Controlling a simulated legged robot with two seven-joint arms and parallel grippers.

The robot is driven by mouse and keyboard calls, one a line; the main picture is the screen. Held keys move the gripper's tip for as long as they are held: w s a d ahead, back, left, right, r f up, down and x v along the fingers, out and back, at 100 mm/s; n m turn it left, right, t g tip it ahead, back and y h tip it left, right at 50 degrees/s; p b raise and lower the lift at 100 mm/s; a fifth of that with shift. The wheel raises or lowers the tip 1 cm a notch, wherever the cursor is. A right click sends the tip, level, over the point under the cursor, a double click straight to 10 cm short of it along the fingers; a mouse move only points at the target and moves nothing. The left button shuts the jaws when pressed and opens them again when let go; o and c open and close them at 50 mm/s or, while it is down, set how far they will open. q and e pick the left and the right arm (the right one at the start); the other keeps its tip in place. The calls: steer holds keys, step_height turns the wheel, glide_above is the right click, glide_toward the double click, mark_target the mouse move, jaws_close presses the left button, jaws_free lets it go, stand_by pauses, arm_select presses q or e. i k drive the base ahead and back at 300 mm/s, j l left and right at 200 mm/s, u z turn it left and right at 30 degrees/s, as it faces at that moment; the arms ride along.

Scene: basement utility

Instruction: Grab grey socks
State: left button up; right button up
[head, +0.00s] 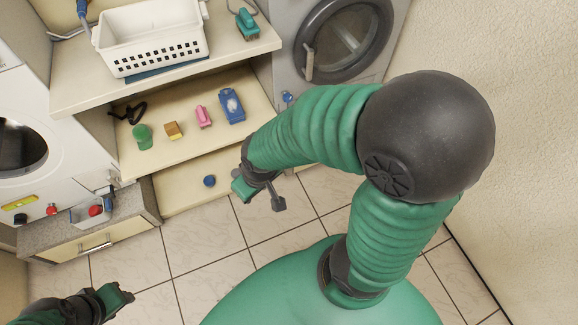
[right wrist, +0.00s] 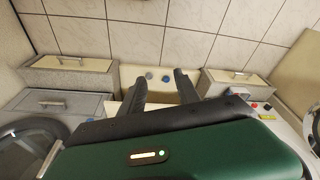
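In the right wrist view two small rounded bundles lie side by side on the low shelf (right wrist: 158,93). The greyer bundle (right wrist: 149,76) may be the grey socks; the bluer bundle (right wrist: 166,78) is beside it. In the head view only the dark blue bundle (head: 209,181) shows on the low shelf; my right arm likely hides the other. My right gripper (head: 260,197) is open and empty in front of the shelf, its fingers apart in the right wrist view (right wrist: 160,88), short of the bundles. My left gripper (head: 122,295) is over the floor at lower left; its fingers are unclear.
A middle shelf (head: 185,90) holds a green item, a sponge, a pink bottle and a blue box. A white basket (head: 150,38) stands on the top shelf. A grey washer (head: 345,40) is at right, a drawer cabinet (head: 95,235) at left. The tiled floor is clear.

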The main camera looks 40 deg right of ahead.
mark_target(235, 173)
steer(key=z, duration=0.8)
steer(key=i+j+z, duration=0.5)
steer(key=i+j, duration=0.5)
steer(key=i, duration=0.05)
